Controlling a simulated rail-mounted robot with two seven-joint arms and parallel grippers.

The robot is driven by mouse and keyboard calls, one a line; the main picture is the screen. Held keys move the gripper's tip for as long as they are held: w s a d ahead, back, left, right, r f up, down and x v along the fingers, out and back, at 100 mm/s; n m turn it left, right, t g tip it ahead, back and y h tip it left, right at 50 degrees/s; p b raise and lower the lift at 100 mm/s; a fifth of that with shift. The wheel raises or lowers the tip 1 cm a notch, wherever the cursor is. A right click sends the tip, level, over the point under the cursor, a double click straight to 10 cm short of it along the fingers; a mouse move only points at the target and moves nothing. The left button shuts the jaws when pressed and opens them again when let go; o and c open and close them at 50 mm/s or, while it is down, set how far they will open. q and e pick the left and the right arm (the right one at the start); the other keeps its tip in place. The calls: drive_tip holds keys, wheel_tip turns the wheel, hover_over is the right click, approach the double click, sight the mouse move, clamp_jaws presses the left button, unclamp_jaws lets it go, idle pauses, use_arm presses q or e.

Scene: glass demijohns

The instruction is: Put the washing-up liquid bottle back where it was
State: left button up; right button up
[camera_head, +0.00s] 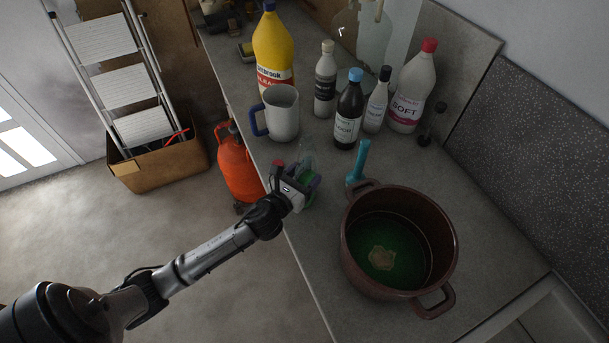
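My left gripper (307,189) is at the counter's front edge, left of the pot. Its fingers are closed around a small clear bottle with green liquid (306,157), which looks like the washing-up liquid bottle. The bottle's clear upper part shows above the fingers. Its lower part is hidden by the gripper, and I cannot tell whether its base touches the counter. My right gripper is not in view.
A dark red pot (352,240) with green liquid stands right of the gripper, a blue-handled brush (358,163) behind it. A mug (283,112), a yellow bottle (273,50) and several other bottles stand farther back. Bare counter (325,155) lies between mug and brush.

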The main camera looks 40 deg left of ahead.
use_arm(q)
drive_tip(key=o, duration=1.2)
drive_tip(key=shift+r, duration=0.15)
drive_tip(key=s, duration=0.8)
drive_tip(key=s+d+p, duration=0.1)
drive_tip(key=s, duration=0.3)
